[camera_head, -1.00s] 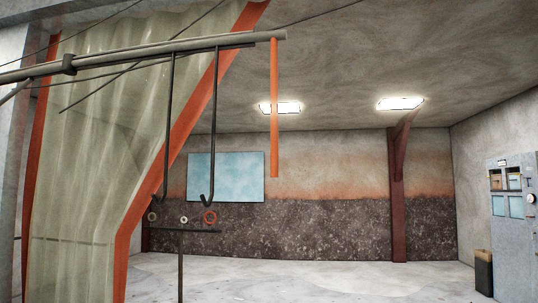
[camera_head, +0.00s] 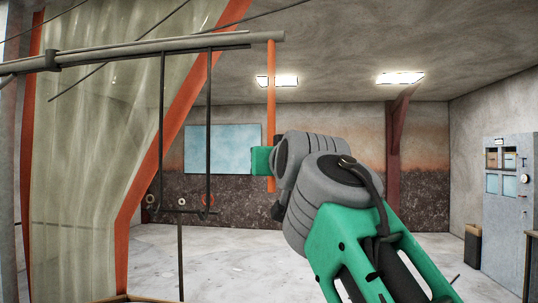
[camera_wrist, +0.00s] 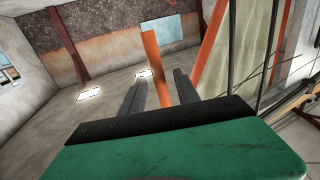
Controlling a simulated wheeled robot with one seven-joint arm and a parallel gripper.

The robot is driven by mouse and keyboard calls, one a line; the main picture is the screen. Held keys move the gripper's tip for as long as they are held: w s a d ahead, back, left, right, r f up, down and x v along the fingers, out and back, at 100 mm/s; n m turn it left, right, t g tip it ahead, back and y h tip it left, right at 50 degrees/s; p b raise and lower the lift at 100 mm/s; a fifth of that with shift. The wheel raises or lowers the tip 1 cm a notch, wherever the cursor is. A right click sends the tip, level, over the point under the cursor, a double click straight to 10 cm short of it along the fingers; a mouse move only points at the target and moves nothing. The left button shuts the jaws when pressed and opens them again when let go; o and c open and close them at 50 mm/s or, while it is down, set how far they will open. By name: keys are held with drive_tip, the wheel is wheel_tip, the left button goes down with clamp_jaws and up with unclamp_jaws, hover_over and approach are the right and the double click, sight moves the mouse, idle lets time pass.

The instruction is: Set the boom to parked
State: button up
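The boom (camera_head: 205,43) is a long grey pipe crossing the upper left of the head view. An orange bar (camera_head: 271,95) hangs straight down from its right end, and in the wrist view the orange bar (camera_wrist: 154,58) stands between the two dark fingers of my gripper (camera_wrist: 159,76). The fingers are open, with a gap showing on both sides of the bar. In the head view my green hand (camera_head: 260,160) is at the lower part of the bar, and its fingers are not clearly visible. No parked mark can be made out.
Two dark rods (camera_head: 208,120) hang from the boom, left of the orange bar. A translucent panel with orange edges (camera_head: 95,170) stands at the left. A grey cabinet (camera_head: 507,230) and a dark bin (camera_head: 472,245) stand at the right. The floor (camera_head: 230,260) behind is clear.

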drive_tip(key=w, duration=0.1)
drive_tip(key=w+p, duration=0.1)
drive_tip(key=w, duration=0.2)
drive_tip(key=shift+w+a, duration=0.3)
drive_tip(key=shift+w, duration=0.1)
drive_tip(key=shift+c, duration=0.4)
clamp_jaws()
idle(0.6)
